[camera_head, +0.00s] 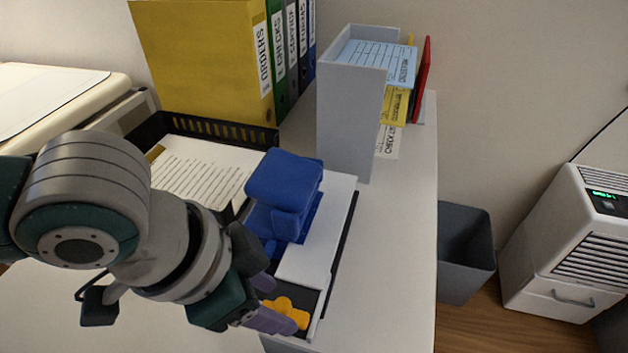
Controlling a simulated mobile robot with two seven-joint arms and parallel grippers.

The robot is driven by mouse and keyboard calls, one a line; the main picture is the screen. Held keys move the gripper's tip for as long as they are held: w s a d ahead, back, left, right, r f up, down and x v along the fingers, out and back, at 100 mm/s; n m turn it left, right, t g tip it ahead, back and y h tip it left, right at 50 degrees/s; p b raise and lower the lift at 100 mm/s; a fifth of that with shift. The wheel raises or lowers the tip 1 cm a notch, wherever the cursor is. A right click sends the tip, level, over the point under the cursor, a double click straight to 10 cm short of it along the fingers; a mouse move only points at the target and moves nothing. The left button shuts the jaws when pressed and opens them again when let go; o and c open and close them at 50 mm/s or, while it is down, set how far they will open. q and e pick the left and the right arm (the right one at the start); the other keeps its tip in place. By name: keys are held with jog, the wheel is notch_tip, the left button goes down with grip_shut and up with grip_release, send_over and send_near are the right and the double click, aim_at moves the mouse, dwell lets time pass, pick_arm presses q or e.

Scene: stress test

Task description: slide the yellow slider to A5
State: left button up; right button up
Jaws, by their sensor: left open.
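The yellow slider (287,312) is a small orange-yellow knob-shaped piece. It sits at the near end of a dark and white device with a blue upper part (285,182), on the white desk. A white flat plate (305,262) lies between the blue part and the slider. My left gripper (267,301) is open, with its purple-grey fingers at the slider's left side, one finger partly in front of it. I cannot tell whether they touch it. No A5 mark is readable from here. My right gripper is not in view.
A black tray (218,129) with printed paper stands behind my left arm. Binders (205,55) and a grey file holder (345,115) stand at the back. The white desk (390,250) is clear on the right. A grey bin (465,255) stands beyond its right edge.

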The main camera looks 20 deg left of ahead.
pick_arm(q)
jog(key=shift+w+d+f, duration=0.1)
jog(key=shift+w+f, duration=0.05)
jog(key=shift+f, duration=0.2)
grip_shut()
dwell(1.2)
